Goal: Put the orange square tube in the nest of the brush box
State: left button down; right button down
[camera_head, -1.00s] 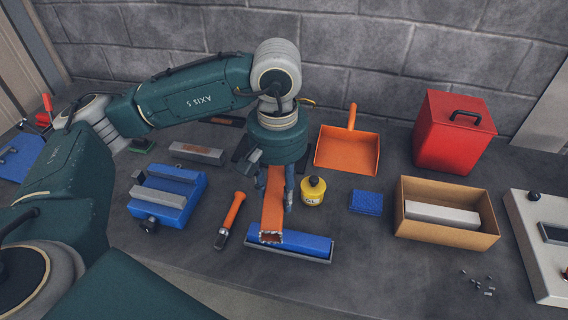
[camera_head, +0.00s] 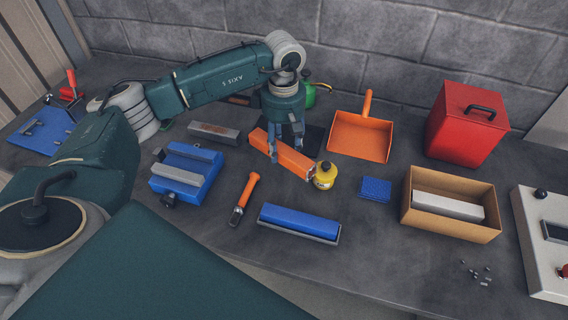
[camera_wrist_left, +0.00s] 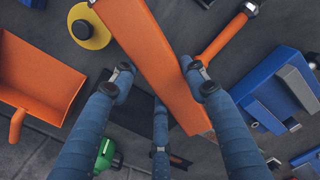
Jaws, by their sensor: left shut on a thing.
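The orange square tube (camera_head: 296,164) is held by my left gripper (camera_head: 287,148), whose fingers close around its sides. The tube slants from upper left to lower right, its right end close to the yellow bottle. In the left wrist view the tube (camera_wrist_left: 150,60) runs between the blue fingers (camera_wrist_left: 160,82). Whether it touches the bench is unclear. I cannot tell for certain which thing is the brush box; a long blue block in a grey-edged tray (camera_head: 299,222) lies in front of the gripper. My right gripper is not in view.
A black flat piece (camera_head: 316,140) lies behind the tube. Around are an orange dustpan (camera_head: 360,137), blue vise (camera_head: 186,172), orange-handled tool (camera_head: 245,198), blue sponge (camera_head: 376,189) and cardboard box (camera_head: 452,228).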

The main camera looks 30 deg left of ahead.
pick_arm(q)
jog(key=p, duration=0.1)
send_over(284, 177)
notch_tip(284, 177, down, 5)
jog(key=shift+f, duration=0.15)
notch_tip(284, 177, down, 4)
jog(key=shift+s+p, duration=0.1)
jog(key=shift+p, duration=0.65)
jog(key=shift+f, duration=0.2)
jog(key=shift+f, duration=0.1)
jog(key=shift+f+b, duration=0.1)
jog(key=shift+b, duration=0.2)
jog(key=c, duration=0.9)
grip_release()
jog(key=shift+c, duration=0.2)
